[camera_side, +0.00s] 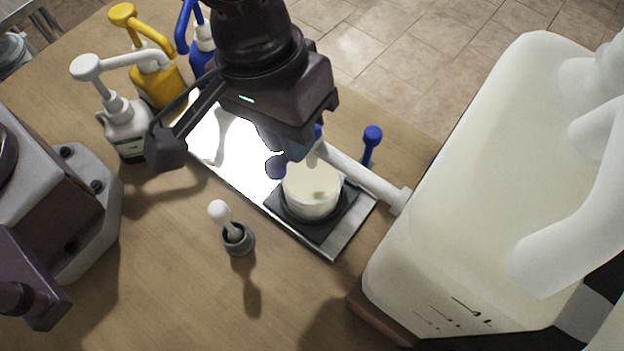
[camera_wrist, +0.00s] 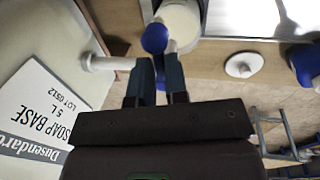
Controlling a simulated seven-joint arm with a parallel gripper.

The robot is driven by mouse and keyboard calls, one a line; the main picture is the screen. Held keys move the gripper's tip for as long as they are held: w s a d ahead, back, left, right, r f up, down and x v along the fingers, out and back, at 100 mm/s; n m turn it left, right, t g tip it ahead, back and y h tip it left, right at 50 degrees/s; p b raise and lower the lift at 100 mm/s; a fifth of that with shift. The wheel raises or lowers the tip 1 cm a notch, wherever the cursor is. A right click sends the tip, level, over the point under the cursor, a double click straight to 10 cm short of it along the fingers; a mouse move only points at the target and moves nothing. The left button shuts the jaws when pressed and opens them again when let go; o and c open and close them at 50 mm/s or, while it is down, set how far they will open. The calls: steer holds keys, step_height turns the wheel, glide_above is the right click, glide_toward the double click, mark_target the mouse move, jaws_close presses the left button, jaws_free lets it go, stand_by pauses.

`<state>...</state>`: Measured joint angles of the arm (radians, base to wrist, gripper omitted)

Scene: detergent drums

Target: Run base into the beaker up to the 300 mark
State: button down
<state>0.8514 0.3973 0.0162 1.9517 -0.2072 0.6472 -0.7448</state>
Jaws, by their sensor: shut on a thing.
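The large translucent drum of soap base (camera_side: 470,190) stands at the right; its "SOAP BASE" label (camera_wrist: 35,110) shows in the wrist view. A white tap (camera_side: 365,180) reaches left from it, over the beaker (camera_side: 312,190). The beaker stands on a dark square plate and holds pale cream contents; its marks cannot be read, and no stream is clear. My gripper (camera_wrist: 158,72) is shut on the blue tap handle (camera_wrist: 155,38), whose round knob also shows in the side view (camera_side: 275,166). The fingertips are mostly hidden in the side view.
A bright metal tray (camera_side: 338,243) lies under the dark plate. White (camera_side: 125,130) and yellow (camera_side: 160,80) pump bottles and a blue one (camera_side: 200,45) stand at the back left. A white-handled tool sits in a small grey cup (camera_side: 240,240).

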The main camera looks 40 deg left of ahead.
steer(key=c, duration=1.1)
jaws_free()
steer(key=shift+s+d+f, duration=0.1)
steer(key=shift+s+d, duration=0.1)
steer(key=shift+s, duration=0.15)
steer(key=shift+o, duration=0.2)
steer(key=shift+w, duration=0.1)
steer(key=shift+w+d, duration=0.1)
steer(key=shift+w, duration=0.05)
steer(key=o, duration=0.4)
steer(key=shift+a+r, duration=0.15)
steer(key=shift+r, duration=1.05)
steer(key=shift+a+r, duration=0.15)
steer(key=shift+r, duration=1)
